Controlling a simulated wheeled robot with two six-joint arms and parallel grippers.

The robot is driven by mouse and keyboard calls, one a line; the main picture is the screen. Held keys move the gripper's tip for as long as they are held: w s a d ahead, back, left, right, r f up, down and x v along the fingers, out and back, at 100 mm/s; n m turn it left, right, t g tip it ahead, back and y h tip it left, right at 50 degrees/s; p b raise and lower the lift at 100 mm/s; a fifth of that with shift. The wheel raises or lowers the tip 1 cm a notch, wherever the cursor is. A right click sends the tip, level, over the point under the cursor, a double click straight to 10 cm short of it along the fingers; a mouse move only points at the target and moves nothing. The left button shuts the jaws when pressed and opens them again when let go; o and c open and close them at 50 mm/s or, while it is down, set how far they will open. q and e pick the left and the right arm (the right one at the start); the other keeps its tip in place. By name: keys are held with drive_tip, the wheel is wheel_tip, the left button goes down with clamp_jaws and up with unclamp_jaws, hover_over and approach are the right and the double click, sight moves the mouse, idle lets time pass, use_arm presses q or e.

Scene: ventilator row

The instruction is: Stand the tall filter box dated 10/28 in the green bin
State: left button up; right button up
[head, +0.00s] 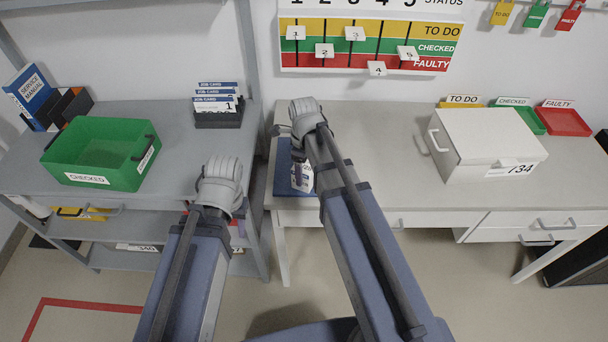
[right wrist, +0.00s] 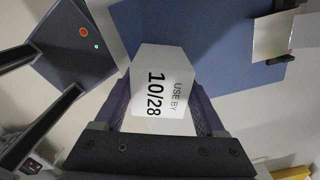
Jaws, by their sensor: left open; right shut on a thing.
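The white filter box (right wrist: 158,82) reads "USE BY 10/28" in the right wrist view. My right gripper (right wrist: 163,98) is shut on it, with one finger on each side. In the head view the box (head: 302,178) shows partly below my right gripper (head: 300,164), over the blue mat at the desk's left end. I cannot tell whether it touches the mat. The green bin (head: 88,179), labelled CHECKED, stands on the grey shelf unit at the left and looks empty. My left gripper (head: 238,212) is low in front of the shelf unit, its fingers mostly hidden by its wrist.
The blue mat (head: 283,183) lies on the white desk (head: 375,150). A job card holder (head: 218,118) and a service manual (head: 30,88) flank the bin. A white case (head: 480,140) and a red tray (head: 565,122) stand at right. A gap separates shelf and desk.

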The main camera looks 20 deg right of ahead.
drive_tip(key=c, duration=0.8)
wheel_tip(320, 180, up, 10)
drive_tip(key=p, duration=1)
